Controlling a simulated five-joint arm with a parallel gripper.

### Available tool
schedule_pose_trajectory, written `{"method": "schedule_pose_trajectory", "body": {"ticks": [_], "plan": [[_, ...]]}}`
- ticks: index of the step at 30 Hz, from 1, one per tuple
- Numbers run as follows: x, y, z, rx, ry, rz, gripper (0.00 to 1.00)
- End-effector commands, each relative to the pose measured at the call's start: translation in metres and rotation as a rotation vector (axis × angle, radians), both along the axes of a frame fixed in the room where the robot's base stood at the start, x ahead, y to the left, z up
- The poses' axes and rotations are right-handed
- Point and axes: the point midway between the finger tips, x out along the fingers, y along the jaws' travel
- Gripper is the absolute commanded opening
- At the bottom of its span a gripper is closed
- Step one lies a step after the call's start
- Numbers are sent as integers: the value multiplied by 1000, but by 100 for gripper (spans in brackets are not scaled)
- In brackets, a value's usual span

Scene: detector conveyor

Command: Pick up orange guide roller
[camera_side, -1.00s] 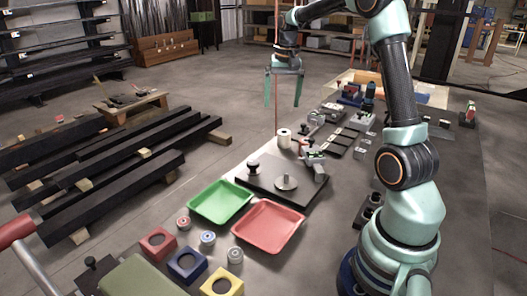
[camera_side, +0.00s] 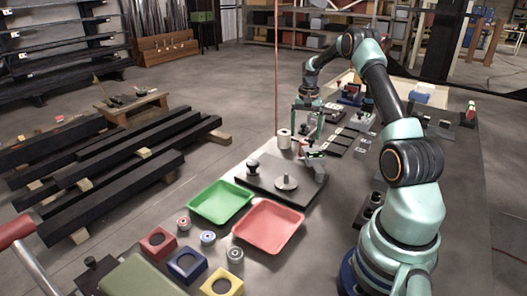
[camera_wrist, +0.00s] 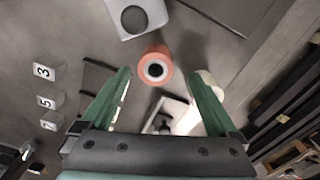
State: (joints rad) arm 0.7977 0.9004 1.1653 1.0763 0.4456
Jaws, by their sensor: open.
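The orange guide roller (camera_wrist: 155,66) shows in the wrist view as a short orange cylinder with a dark hole in its pale end, seen from above. It appears between the fingertips of my gripper (camera_wrist: 159,74), with a finger to its left and one to its right. My gripper is open, and no contact with the roller is visible. In the side view my gripper (camera_side: 307,137) points down, low over the bench behind the dark plate. I cannot clearly make out the roller there, near the fingers.
A pale block with a round hole (camera_wrist: 137,18) lies just beyond the roller. A white spool (camera_side: 284,139) stands close on the left of my gripper. Numbered blocks (camera_wrist: 48,67) lie left in the wrist view. Green (camera_side: 219,203) and red (camera_side: 268,228) trays lie nearer the side camera.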

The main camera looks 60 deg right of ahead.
Motion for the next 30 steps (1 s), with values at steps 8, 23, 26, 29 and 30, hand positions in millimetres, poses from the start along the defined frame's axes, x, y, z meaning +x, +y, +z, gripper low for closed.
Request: {"method": "schedule_pose_trajectory", "body": {"ticks": [8,23,26,29,30], "plan": [[-6,-2,-29,3,3,1,95],[-6,-3,-55,-1,0,1,91],[-6,-3,-55,-1,0,1,53],[-6,-3,-55,0,0,1,15],[-6,-3,-55,-1,0,1,0]]}}
